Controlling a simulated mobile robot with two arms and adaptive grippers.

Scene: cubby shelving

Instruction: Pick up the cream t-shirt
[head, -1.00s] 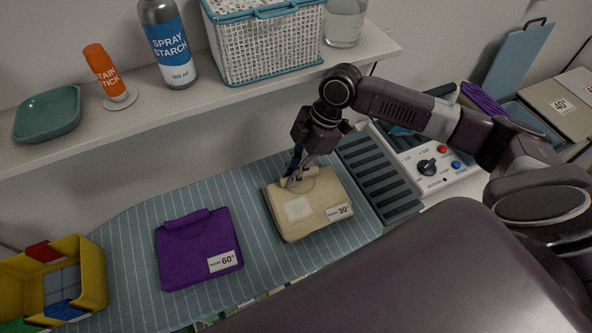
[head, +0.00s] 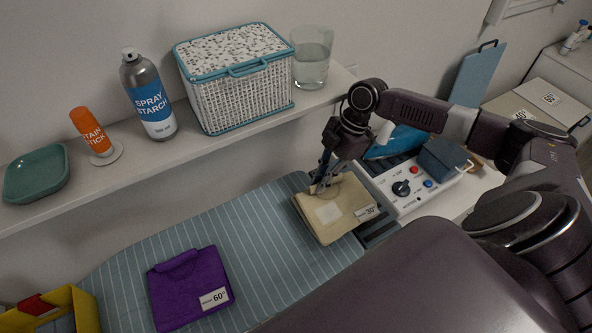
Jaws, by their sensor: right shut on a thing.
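The cream t-shirt (head: 328,215) is a flat folded bundle with a pale square patch and a white tag marked 30°. It is at the right end of the blue striped ironing board (head: 262,232), and its right edge overlaps the dark slotted rack in the picture. I cannot tell how far it is above the board. My right gripper (head: 318,188) comes down from above and is shut on the t-shirt's far left edge; its fingertips are partly hidden. My left gripper is not in view.
A folded purple t-shirt (head: 188,290) marked 60° lies on the board, left of the cream one. A control panel (head: 408,187) and a blue iron (head: 397,143) are to the right. A shelf above holds a basket (head: 238,92), spray starch (head: 149,98) and a jug (head: 311,60).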

